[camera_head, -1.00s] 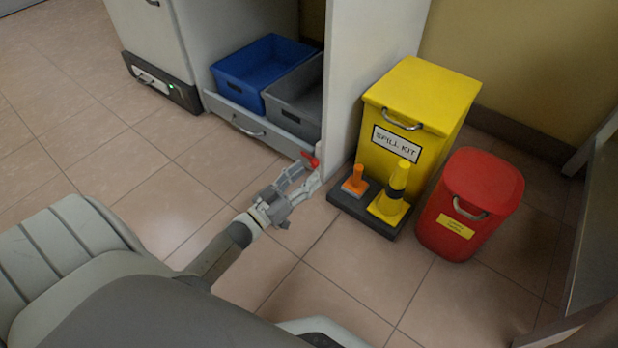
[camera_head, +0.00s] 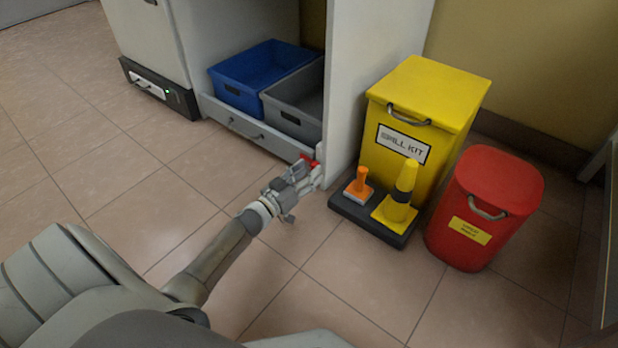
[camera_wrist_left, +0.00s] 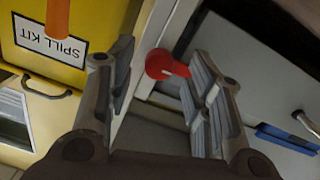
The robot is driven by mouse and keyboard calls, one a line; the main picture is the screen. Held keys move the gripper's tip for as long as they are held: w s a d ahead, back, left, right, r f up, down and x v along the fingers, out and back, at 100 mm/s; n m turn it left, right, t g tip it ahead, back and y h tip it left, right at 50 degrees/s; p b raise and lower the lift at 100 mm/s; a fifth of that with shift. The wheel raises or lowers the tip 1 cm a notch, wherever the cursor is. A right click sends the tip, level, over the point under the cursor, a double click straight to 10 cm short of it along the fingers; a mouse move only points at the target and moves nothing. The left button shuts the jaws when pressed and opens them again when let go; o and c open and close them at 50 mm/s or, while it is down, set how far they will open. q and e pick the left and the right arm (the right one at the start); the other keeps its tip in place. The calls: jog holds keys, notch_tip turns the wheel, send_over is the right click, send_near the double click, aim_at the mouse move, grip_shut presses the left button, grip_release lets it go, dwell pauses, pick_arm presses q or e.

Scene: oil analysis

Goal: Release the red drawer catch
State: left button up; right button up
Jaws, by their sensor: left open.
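The red drawer catch (camera_head: 308,160) is at the right end of the low drawer front (camera_head: 262,133), beside the upright cabinet panel. My left gripper (camera_head: 307,172) is right in front of it, open, and partly covers the catch in the head view. In the left wrist view the red catch (camera_wrist_left: 165,65) shows between the two open fingers (camera_wrist_left: 160,80), nearer the right finger. I cannot tell whether a finger touches it. The drawer holds a blue bin (camera_head: 262,73) and a grey bin (camera_head: 298,98). My right gripper is not in view.
A yellow spill kit box (camera_head: 425,110) stands right of the panel. A red bin (camera_head: 485,205) stands further right. The tiled floor left of my arm is clear.

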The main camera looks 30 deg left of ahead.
pick_arm(q)
jog(key=shift+w, duration=0.55)
jog(key=c, duration=1)
jog(key=shift+c, duration=0.2)
